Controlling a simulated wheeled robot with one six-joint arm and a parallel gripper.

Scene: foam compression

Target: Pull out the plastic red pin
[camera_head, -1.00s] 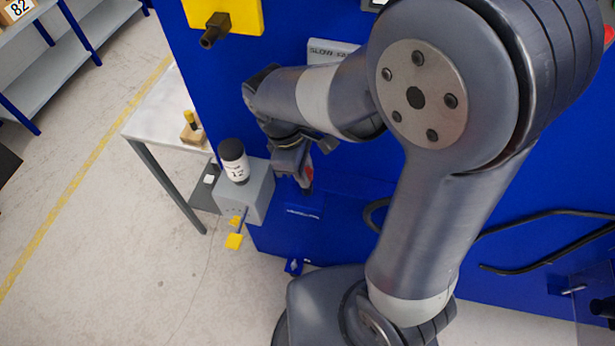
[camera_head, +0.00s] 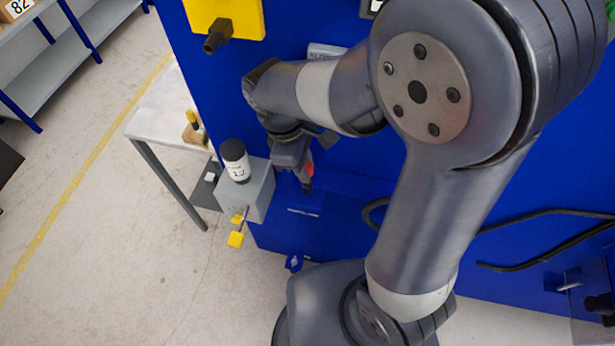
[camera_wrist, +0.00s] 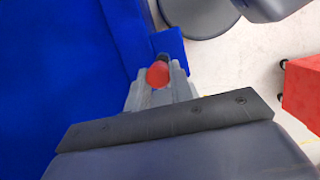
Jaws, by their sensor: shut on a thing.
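The red pin (camera_wrist: 158,74) shows its rounded red end between the two fingers of my gripper (camera_wrist: 161,80) in the wrist view. My gripper is shut on it. In the head view my gripper (camera_head: 306,184) points down in front of the blue machine panel, with a bit of the red pin (camera_head: 309,169) beside the fingers. The pin's far end is hidden, so I cannot tell how deep it sits or whether it is free of its hole.
A yellow block with a dark knob (camera_head: 218,36) is above. A black cable (camera_head: 540,218) lies at right. A red object (camera_wrist: 302,90) appears in the wrist view.

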